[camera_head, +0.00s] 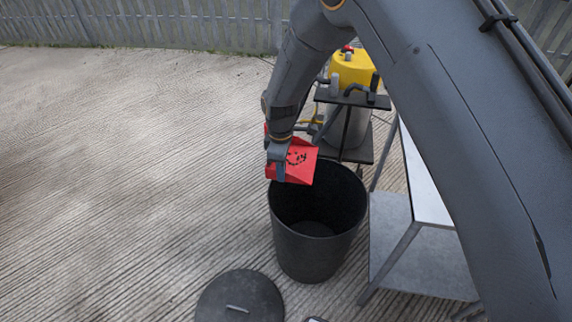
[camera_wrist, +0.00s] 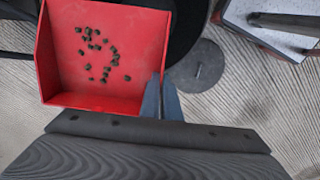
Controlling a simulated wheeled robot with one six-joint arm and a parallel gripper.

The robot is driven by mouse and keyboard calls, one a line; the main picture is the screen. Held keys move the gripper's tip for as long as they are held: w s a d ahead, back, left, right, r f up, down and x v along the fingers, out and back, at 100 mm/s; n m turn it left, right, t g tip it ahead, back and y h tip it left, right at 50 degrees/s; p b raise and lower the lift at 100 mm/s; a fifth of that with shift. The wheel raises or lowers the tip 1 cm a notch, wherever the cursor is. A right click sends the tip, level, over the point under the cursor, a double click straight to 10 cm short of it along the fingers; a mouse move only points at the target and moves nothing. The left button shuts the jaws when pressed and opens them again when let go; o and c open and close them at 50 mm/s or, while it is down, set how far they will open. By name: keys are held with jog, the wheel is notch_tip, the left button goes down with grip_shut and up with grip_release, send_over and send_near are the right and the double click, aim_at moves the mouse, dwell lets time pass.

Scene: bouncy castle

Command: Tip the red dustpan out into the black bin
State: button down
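The red dustpan (camera_head: 304,175) is held above the left rear part of the black bin's mouth. Several small dark bits lie on its floor, clearest in the wrist view (camera_wrist: 70,75). My gripper (camera_head: 278,172) is closed at the dustpan's side; in the wrist view its fingers (camera_wrist: 161,98) are close together at the pan's lower right corner. The grasped part is hidden between them. The black bin (camera_head: 315,248) stands upright on the ground, uncovered, and its visible inside looks empty. In the wrist view the dustpan covers most of the bin (camera_wrist: 188,30).
A round dark lid (camera_head: 240,305) lies on the ground in front of the bin, to its left. A light-topped table (camera_head: 426,180) with a lower shelf stands close on the right. A black stand with a yellow-topped machine (camera_head: 352,70) is behind the bin. The left ground is clear.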

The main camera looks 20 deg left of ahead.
aim_at(294, 174)
jog(key=shift+f+b, duration=1.25)
jog(key=shift+f, duration=1.25)
jog(key=shift+w+d+r+y, duration=0.1)
jog(key=shift+d+r+y, duration=0.3)
jog(key=shift+r+y, duration=0.3)
jog(key=shift+b, duration=0.8)
jog(key=shift+d+r+g+y+b, duration=0.15)
jog(key=shift+r+g+y+b, duration=0.15)
jog(key=shift+y+b, duration=0.35)
jog(key=shift+b, duration=0.4)
jog(key=y+b, duration=0.1)
jog(key=b, duration=0.2)
jog(key=d+r+y+b, duration=0.1)
jog(key=b, duration=0.3)
jog(key=shift+w+d+r, duration=0.1)
jog(key=shift+w+r, duration=0.1)
jog(key=shift+r, duration=0.1)
jog(key=d+r+y+b, duration=0.1)
jog(key=b, duration=0.3)
jog(key=shift+w+g+b, duration=0.15)
jog(key=shift+g+b, duration=0.15)
jog(key=shift+g, duration=0.1)
jog(key=shift+d+r+y+b, duration=0.15)
jog(key=shift+d+y+b, duration=0.1)
jog(key=shift+y+b, duration=0.4)
jog(key=shift+b, duration=0.4)
